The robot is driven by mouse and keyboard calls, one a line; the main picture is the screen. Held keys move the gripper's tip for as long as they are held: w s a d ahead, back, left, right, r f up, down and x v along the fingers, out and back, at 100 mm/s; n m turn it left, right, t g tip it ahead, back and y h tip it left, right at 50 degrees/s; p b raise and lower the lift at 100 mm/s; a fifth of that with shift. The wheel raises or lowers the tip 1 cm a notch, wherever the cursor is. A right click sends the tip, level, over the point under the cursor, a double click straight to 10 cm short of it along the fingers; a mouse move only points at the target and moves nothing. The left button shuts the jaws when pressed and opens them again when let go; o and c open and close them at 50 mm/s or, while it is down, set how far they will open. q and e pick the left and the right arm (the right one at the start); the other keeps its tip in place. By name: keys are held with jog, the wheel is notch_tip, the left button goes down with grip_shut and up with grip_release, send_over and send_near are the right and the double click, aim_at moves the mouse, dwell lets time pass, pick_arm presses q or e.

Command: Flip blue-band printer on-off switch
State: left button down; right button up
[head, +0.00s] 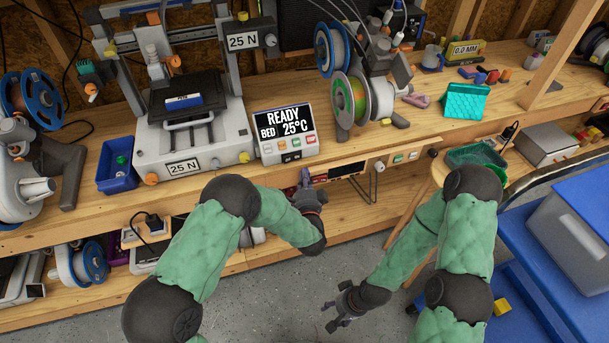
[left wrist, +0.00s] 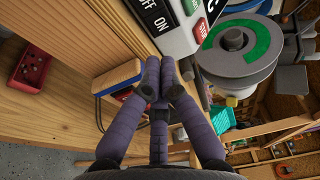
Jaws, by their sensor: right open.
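The printer (head: 190,130) marked 25 N stands on the bench in the head view, with a blue strip (head: 183,100) on its bed. Its control box (head: 270,148) reads READY, BED 25°C. My right gripper (head: 340,308) is open and empty above the floor.
A spool with a green ring (left wrist: 238,52) stands beside the panel. A wooden block with a blue edge (left wrist: 117,78) is close to my left fingers. A blue bin (head: 117,172) stands left of the printer.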

pick_arm(q)
jog(key=s+d+p, duration=0.2)
jog(key=s, duration=0.6)
jog(key=shift+s+d, duration=0.15)
jog(key=shift+d, duration=0.15)
jog(key=shift+f, duration=0.1)
jog(key=s+a+f+n+g+h, duration=0.25)
jog(key=a+f+n+g, duration=0.2)
jog(key=f, duration=0.35)
jog(key=s+a+f+n+g+h, duration=0.1)
jog(key=s+a+f+n+g, duration=0.35)
jog(key=f, duration=0.35)
jog(key=s+a+f+n+g+h, duration=0.1)
jog(key=s+n+g, duration=0.3)
jog(key=s, duration=0.5)
jog(key=s+a+f+n+g+h, duration=0.1)
jog(key=s+a+f+n+g, duration=0.1)
jog(key=s+n, duration=0.4)
jog(key=s+f+g, duration=0.1)
jog(key=s+g, duration=0.1)
jog(key=s, duration=0.1)
jog(key=shift+s+a+f+g, duration=0.2)
jog(key=shift+s+f+g, duration=0.1)
jog(key=shift+s, duration=0.1)
